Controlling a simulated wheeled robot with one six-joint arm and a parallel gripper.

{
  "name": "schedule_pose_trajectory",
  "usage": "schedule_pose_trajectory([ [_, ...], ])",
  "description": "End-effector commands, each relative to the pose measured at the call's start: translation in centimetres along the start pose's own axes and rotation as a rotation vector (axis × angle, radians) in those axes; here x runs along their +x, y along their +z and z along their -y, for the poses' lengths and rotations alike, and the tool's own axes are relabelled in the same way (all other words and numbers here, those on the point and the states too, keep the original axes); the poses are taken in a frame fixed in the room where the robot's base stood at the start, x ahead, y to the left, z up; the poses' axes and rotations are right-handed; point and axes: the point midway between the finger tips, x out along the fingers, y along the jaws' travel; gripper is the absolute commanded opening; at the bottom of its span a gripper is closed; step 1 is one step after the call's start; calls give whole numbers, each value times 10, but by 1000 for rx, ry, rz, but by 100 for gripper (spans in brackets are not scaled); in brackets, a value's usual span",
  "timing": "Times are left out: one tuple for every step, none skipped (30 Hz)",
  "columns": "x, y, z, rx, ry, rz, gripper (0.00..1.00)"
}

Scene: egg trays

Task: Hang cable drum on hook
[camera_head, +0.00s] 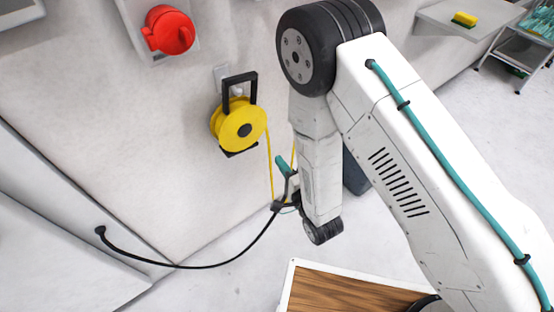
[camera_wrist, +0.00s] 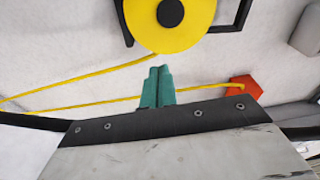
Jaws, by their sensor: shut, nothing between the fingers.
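The yellow cable drum (camera_head: 238,130) with its black frame (camera_head: 252,92) is against the wall at the pale hook (camera_head: 237,90). The hook shows inside the frame's opening, and the drum appears to hang there; the exact contact is too small to tell. The drum also shows at the top of the wrist view (camera_wrist: 185,35). My gripper (camera_head: 281,162) is below and right of the drum, apart from it. Its teal fingers (camera_wrist: 157,84) are shut together and empty. Yellow cable (camera_wrist: 110,68) runs from the drum near the fingers.
A red round fixture (camera_head: 168,30) is on the wall at upper left. An orange-red piece (camera_wrist: 246,88) is at the cable's end in the wrist view. A wood-topped surface (camera_head: 340,293) is at the bottom.

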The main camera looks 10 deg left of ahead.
Motion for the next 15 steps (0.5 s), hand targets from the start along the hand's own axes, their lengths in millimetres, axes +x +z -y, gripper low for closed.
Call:
schedule_pose_trajectory([
  [10, 0, 1, 0, -4, -1, 0],
  [17, 0, 1, 0, -5, -1, 0],
  [25, 0, 1, 0, -4, -1, 0],
  [32, 0, 1, 1, -5, -1, 0],
  [38, 0, 1, 1, -3, -1, 0],
  [48, -1, 1, 1, -4, -1, 0],
  [54, -1, 1, 1, -3, -1, 0],
  [61, -1, 1, 1, -4, -1, 0],
  [69, -1, 1, 1, -4, -1, 0],
  [75, -1, 1, 1, -4, -1, 0],
  [80, -1, 1, 0, -3, -1, 0],
  [86, 4, 1, 0, -3, 1, 0],
  [89, 9, 0, 0, -1, 4, 0],
  [92, 13, 0, 0, -1, 4, 0],
  [96, 16, 1, 0, -2, 2, 0],
])
